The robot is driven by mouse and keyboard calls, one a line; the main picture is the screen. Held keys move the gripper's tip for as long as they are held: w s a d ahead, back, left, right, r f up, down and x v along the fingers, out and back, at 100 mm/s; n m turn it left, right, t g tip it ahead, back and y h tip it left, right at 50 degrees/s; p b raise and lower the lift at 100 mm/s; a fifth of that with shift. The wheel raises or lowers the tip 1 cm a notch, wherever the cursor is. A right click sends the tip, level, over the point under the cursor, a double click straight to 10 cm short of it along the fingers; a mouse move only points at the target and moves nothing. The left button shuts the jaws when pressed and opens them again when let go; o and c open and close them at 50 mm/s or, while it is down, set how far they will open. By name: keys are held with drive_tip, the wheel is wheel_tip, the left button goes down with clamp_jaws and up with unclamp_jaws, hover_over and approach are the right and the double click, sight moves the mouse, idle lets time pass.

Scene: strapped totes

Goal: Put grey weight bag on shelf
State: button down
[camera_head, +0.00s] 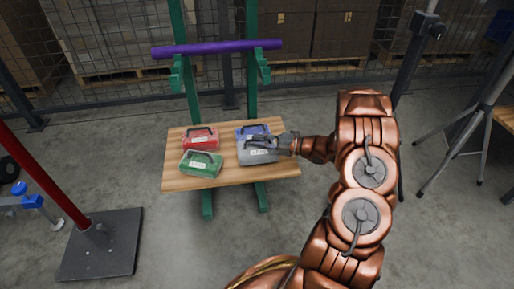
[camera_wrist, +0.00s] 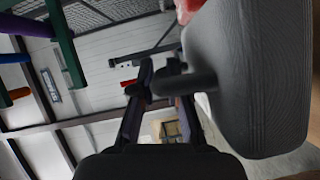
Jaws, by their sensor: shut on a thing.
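The grey weight bag (camera_head: 258,153) is at the front right of the wooden shelf (camera_head: 225,179). Whether it rests on the board or hangs just above it I cannot tell. My gripper (camera_head: 286,140) reaches in from the right and is shut on its handle. In the wrist view the bag (camera_wrist: 250,75) fills the right side, dark and close, with its handle (camera_wrist: 184,83) between the fingers of my gripper (camera_wrist: 146,88). The fingers partly hide the bag's handle in the head view.
A red bag (camera_head: 200,139) and a green bag (camera_head: 201,164) sit on the shelf's left half. A blue bag (camera_head: 252,131) sits close behind the grey one. A purple bar (camera_head: 217,47) crosses the green stand (camera_head: 182,90) above. A red pole (camera_head: 45,180) stands at left.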

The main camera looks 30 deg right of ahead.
drive_tip(key=shift+w+d, duration=0.25)
drive_tip(key=shift+d, duration=0.05)
drive_tip(key=shift+f+b, duration=0.85)
drive_tip(key=shift+f, duration=0.85)
drive_tip(key=c, duration=1.2)
unclamp_jaws()
drive_tip(key=shift+f, duration=0.15)
